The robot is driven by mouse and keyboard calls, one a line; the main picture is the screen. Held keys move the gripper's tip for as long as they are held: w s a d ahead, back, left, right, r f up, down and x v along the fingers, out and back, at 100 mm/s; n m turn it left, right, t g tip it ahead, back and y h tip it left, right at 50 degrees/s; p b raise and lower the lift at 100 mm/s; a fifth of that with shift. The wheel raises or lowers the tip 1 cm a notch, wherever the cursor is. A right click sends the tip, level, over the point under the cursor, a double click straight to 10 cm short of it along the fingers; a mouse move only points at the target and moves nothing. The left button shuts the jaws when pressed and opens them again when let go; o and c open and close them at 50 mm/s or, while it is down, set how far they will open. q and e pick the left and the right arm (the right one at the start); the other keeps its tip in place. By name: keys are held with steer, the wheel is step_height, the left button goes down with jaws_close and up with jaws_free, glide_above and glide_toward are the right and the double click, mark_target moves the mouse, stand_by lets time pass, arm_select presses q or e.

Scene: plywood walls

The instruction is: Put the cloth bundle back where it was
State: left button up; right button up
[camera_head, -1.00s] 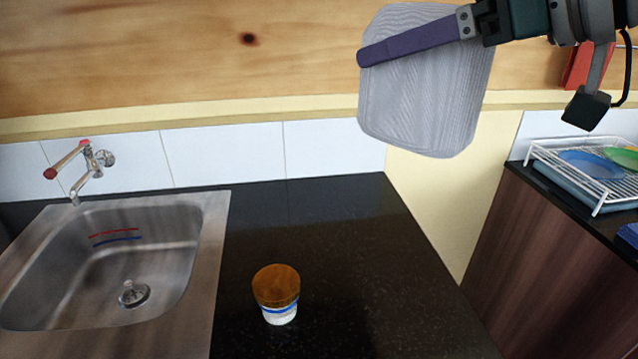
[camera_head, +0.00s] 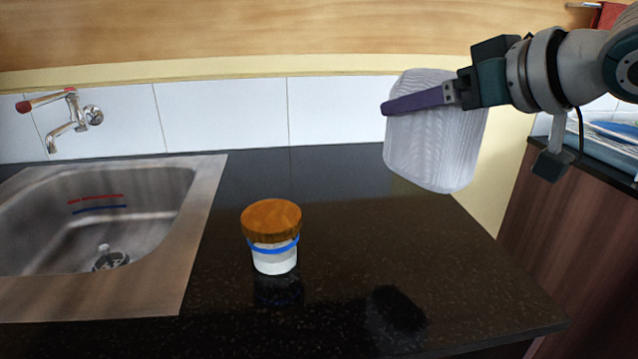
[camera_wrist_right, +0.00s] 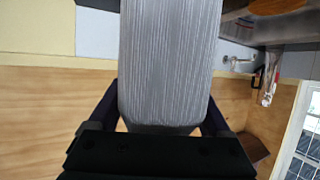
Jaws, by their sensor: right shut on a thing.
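The cloth bundle (camera_head: 437,140) is a pale grey, finely ribbed block with rounded corners. My right gripper (camera_head: 415,102) is shut on it, with a purple finger across its near face. The bundle is held in the air above the right part of the black counter (camera_head: 340,250), a little tilted. In the right wrist view the bundle (camera_wrist_right: 170,60) fills the middle between the two dark fingers (camera_wrist_right: 165,115). My left gripper is in neither view.
A white jar with a brown lid (camera_head: 272,235) stands on the counter left of the bundle. A steel sink (camera_head: 190,220) with a red-handled tap (camera_head: 65,110) is at the left. A gap separates the counter from a wooden cabinet (camera_head: 575,220) at the right. The counter's middle is clear.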

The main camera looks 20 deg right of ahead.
mark_target(414, 165)
step_height(414, 165, down, 8)
steer(key=shift+f+b, duration=0.2)
steer(key=shift+b, duration=0.45)
steer(key=shift+f+b, duration=0.45)
steer(key=shift+f, duration=1.6)
steer(key=shift+f, duration=0.15)
steer(key=o, duration=1.3)
steer(key=shift+c, duration=0.2)
